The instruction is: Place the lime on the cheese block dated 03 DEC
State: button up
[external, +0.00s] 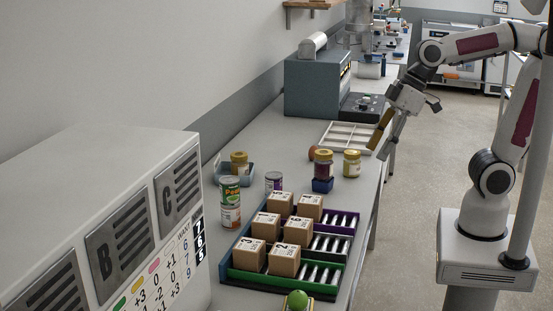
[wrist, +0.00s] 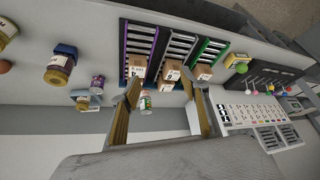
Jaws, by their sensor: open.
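The lime (external: 297,299), a small green ball, is at the bottom edge of the external view, in front of the green-edged rack. In the wrist view the lime (wrist: 241,68) shows against a yellow block (wrist: 235,59), which looks like a cheese block; it appears to rest on it, but I cannot be sure. No date can be read on the block. My gripper (external: 380,138) is open and empty, raised over the table's right edge near the white tray, far from the lime. Its two fingers also show in the wrist view (wrist: 162,90).
Racks with several cardboard boxes (external: 284,259) stand on the table (external: 262,133). Cans (external: 230,201) and jars (external: 352,163) stand behind them. A white divided tray (external: 347,137) and a grey machine (external: 318,84) are farther back. A large white cabinet (external: 115,185) fills the left.

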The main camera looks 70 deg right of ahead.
jog(key=s+d+f+m+h, duration=0.2)
jog(key=s+d+m, duration=0.3)
jog(key=s+d, duration=0.4)
jog(key=shift+s+d+f+t+h, duration=0.35)
jog(key=shift+d+f, duration=0.2)
jog(key=shift+d, duration=0.2)
